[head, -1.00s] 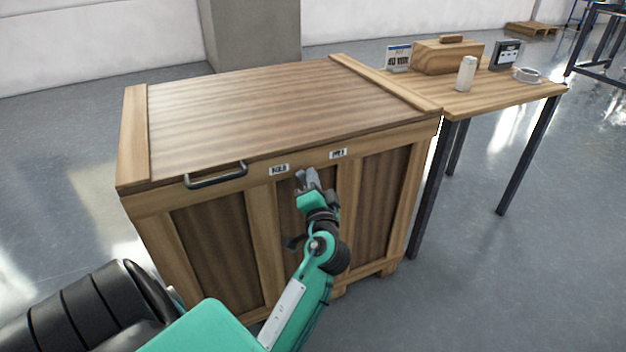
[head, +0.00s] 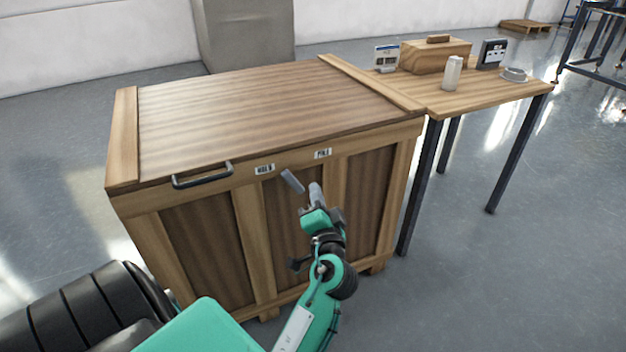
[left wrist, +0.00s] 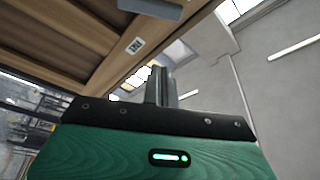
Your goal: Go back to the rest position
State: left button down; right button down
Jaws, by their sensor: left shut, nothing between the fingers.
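My left gripper (head: 315,190) is in front of the crate's front face, below the rim, with its fingers pointing up. Its fingers are together and empty; they also show close together in the left wrist view (left wrist: 160,86). A small grey tab (head: 292,181) is seen just left of the fingertips, against the crate front, with a gap between. A grey piece (left wrist: 152,8) shows at the top of the left wrist view. The large wooden crate (head: 250,110) has its flat top closed. My right gripper is not in view.
A black bar handle (head: 203,177) is on the crate's front left edge. A wooden side table (head: 480,97) adjoins on the right, holding a wooden box (head: 435,57), a white cylinder (head: 452,73) and small items. The floor (head: 480,290) at right is clear.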

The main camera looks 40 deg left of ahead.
pick_arm(q)
jog(key=shift+v, duration=0.85)
